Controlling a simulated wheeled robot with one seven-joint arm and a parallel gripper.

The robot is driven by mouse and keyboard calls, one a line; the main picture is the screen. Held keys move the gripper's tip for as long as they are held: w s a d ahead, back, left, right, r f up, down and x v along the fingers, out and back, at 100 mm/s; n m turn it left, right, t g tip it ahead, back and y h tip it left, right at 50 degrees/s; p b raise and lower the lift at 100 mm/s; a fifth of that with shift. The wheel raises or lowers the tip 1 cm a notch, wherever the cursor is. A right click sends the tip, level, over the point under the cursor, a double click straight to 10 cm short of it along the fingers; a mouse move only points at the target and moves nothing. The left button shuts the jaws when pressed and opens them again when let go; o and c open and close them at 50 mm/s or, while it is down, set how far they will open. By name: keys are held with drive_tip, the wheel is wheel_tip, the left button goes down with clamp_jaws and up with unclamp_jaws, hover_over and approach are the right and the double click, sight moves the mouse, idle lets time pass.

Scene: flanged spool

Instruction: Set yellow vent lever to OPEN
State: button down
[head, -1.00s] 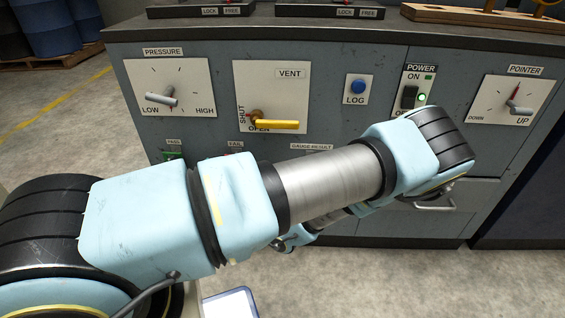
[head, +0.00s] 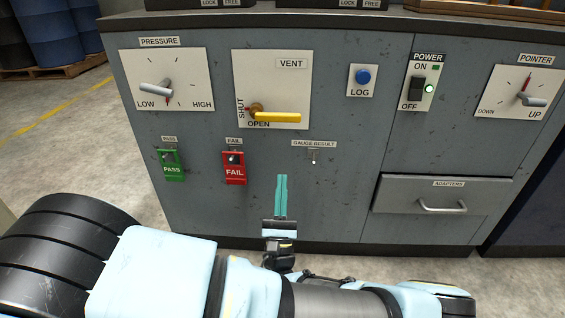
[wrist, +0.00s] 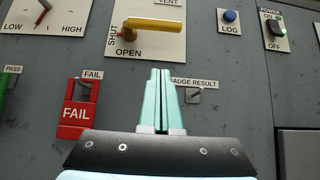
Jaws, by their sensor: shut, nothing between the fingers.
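The yellow vent lever (head: 278,117) is on a white plate (head: 290,88) marked VENT, SHUT at the left side and OPEN along the bottom. Its handle runs nearly level to the right from a brass pivot, just above and right of the word OPEN. The lever also shows in the wrist view (wrist: 155,25). My gripper (head: 281,178) points up, below the vent plate and apart from the lever. Its teal fingers are together with nothing between them; they also show in the wrist view (wrist: 160,72), below the lever.
A red FAIL tag (head: 234,172) and green PASS tag (head: 173,170) hang left of my gripper. A gauge-result hook (head: 314,157) is to its right. PRESSURE (head: 160,88) and POINTER dials, a blue LOG button (head: 363,76) and a power switch (head: 415,92) flank the vent plate.

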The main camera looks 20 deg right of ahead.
sight(275, 114)
drive_tip(key=shift+s+a+r+b+x, duration=0.15)
drive_tip(key=shift+s+r+b+x, duration=0.15)
drive_tip(key=shift+x, duration=1.7)
drive_tip(key=shift+s+a+r+b+x, duration=0.2)
drive_tip(key=shift+s+r+b+x, duration=0.15)
drive_tip(key=shift+x, duration=1.6)
drive_tip(key=shift+s+a+r+b+x, duration=0.15)
drive_tip(key=shift+s+r+x, duration=0.15)
drive_tip(key=shift+x, duration=1.7)
drive_tip(key=shift+r, duration=0.15)
drive_tip(key=shift+d+r+n+t+y+p, duration=0.15)
drive_tip(key=shift+n+t+y+p, duration=0.25)
drive_tip(key=shift+n+y+p, duration=0.45)
